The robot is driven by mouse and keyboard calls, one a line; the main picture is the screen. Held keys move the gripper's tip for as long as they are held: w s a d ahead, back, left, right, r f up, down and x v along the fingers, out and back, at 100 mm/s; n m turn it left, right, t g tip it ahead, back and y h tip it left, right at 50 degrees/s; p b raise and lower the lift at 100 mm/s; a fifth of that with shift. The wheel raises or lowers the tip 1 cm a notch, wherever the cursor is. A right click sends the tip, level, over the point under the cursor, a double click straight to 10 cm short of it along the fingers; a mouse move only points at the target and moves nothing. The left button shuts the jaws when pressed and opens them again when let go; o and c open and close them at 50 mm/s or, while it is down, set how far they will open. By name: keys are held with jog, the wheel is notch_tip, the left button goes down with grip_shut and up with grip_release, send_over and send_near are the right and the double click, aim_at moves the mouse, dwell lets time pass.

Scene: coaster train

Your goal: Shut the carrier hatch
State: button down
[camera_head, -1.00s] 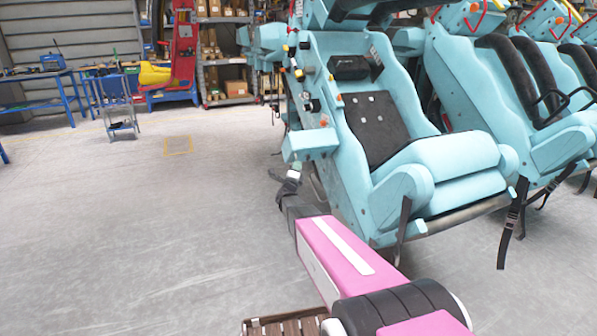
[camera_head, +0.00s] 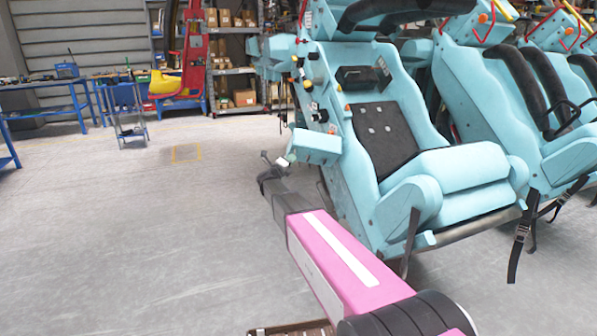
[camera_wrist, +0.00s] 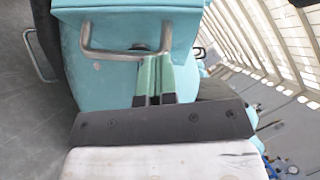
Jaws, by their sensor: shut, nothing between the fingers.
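The teal box-like part (camera_head: 315,147), which I take for the carrier hatch, juts from the left side of the nearest coaster seat. In the wrist view, a teal panel (camera_wrist: 130,14) fills the top, with a bent metal handle (camera_wrist: 100,51) below its edge. My gripper (camera_head: 281,162) is just left of the teal box in the head view. In the wrist view my gripper (camera_wrist: 155,62) is shut and empty, its green fingertips at the right part of the handle. I cannot tell whether they touch it. How far the hatch stands open is unclear.
The teal seat (camera_head: 465,170) stands to the right, with more seats beyond and black straps (camera_head: 520,240) hanging down. The grey floor at left is open. A small cart (camera_head: 128,118), a blue table (camera_head: 45,100) and shelves (camera_head: 235,75) stand at the back.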

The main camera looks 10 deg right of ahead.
jog(key=w+r+m+g, duration=0.7)
jog(key=w+r+g, duration=0.3)
jog(key=w+r, duration=0.3)
jog(key=w+d+r+g, duration=0.1)
jog(key=w+d+r, duration=0.2)
jog(key=w+d, duration=0.1)
jog(key=w+d+r+m+g, duration=0.1)
jog(key=w+d+r, duration=0.2)
jog(key=w, duration=0.4)
jog(key=shift+d+r+y, duration=0.4)
jog(key=shift+d, duration=0.05)
jog(key=shift+s, duration=0.1)
